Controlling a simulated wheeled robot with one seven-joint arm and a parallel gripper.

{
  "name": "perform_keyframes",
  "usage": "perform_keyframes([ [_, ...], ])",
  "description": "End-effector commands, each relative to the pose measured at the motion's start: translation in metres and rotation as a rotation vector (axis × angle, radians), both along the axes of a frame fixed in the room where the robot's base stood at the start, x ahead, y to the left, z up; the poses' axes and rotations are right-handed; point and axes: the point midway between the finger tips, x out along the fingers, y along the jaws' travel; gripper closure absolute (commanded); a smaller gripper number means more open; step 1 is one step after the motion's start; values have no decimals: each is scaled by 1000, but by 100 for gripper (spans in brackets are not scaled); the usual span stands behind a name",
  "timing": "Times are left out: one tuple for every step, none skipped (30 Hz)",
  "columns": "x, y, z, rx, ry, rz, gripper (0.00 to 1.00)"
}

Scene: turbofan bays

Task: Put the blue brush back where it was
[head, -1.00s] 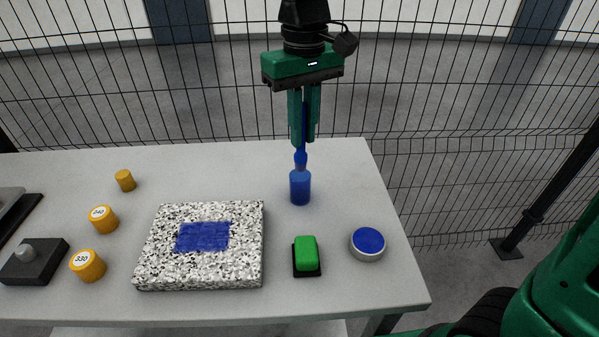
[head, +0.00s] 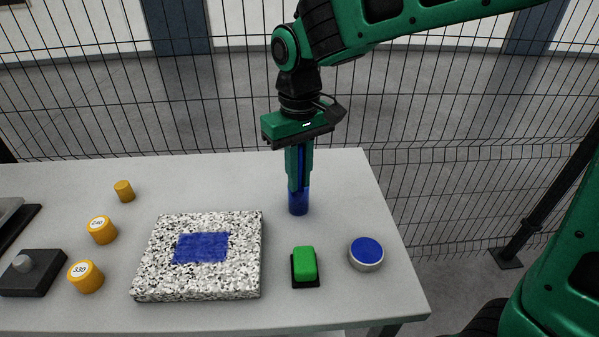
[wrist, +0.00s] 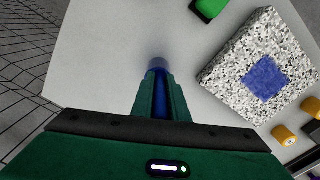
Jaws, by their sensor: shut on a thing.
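The blue brush (head: 301,168) is upright between the fingers of my gripper (head: 298,187), which is shut on it. Its lower end is inside the translucent blue cup (head: 299,204) on the table, and the fingertips are at the cup's rim. The bristles are hidden by the cup and fingers. In the wrist view the brush (wrist: 160,100) shows as a blue strip between the fingers (wrist: 158,76), with the cup (wrist: 158,63) just beyond them.
On the grey table (head: 335,185) are a speckled block (head: 155,265) with a blue painted patch (head: 202,247), a green block (head: 304,262) on a black base, a blue-topped round tin (head: 366,253) and several orange cylinders (head: 86,276). A wire fence (head: 200,110) stands behind.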

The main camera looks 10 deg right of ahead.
Motion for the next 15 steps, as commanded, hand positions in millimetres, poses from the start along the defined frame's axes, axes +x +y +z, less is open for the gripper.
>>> perform_keyframes([
  [3,-2,-3,1,-5,-8,100],
  [3,-2,-3,2,-6,-9,100],
  [3,-2,-4,2,-7,-10,100],
  [3,-3,-5,1,-7,-10,100],
  [3,-3,-5,1,-7,-11,100],
  [3,-3,-7,1,-7,-12,100],
  [3,-3,-7,1,-7,-13,100],
  [3,-4,-9,1,-6,-13,100],
  [3,-4,-10,0,-4,-14,100],
  [3,-4,-11,0,-4,-14,100],
  [4,-4,-13,-1,-3,-14,100],
  [4,-4,-14,-2,-1,-14,100],
  [5,-4,-15,-2,-1,-14,100],
  [6,-4,-15,-1,0,-14,100],
  [7,-4,-16,-2,2,-14,84],
])
